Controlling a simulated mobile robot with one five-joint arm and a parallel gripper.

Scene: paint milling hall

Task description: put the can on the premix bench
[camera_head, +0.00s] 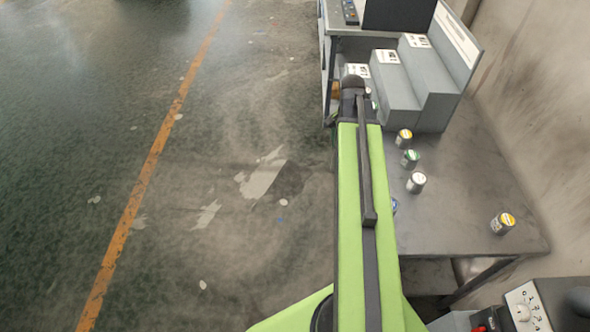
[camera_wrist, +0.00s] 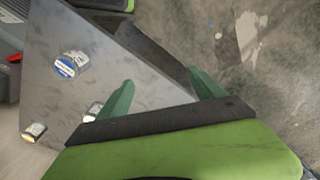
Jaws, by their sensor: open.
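Several small cans stand on the grey bench (camera_head: 460,190): a yellow-topped can (camera_head: 404,138), a green-topped can (camera_head: 410,158), a white-topped can (camera_head: 416,182), and another yellow-topped can (camera_head: 503,223) near the right end. A blue-marked can (camera_head: 395,205) is mostly hidden by my arm; a blue-labelled can (camera_wrist: 70,64) shows in the wrist view. I cannot tell which can or bench the task means. My gripper (camera_wrist: 162,90) is open and empty, its green fingers apart over the bench edge. The head view hides its fingertips behind my arm.
A grey stepped stand (camera_head: 412,90) with white labels stands at the bench's far end. Another table (camera_head: 350,22) with a dark screen is beyond it. A control box (camera_head: 525,308) is at the lower right. The floor (camera_head: 240,220) on the left is open, with an orange line.

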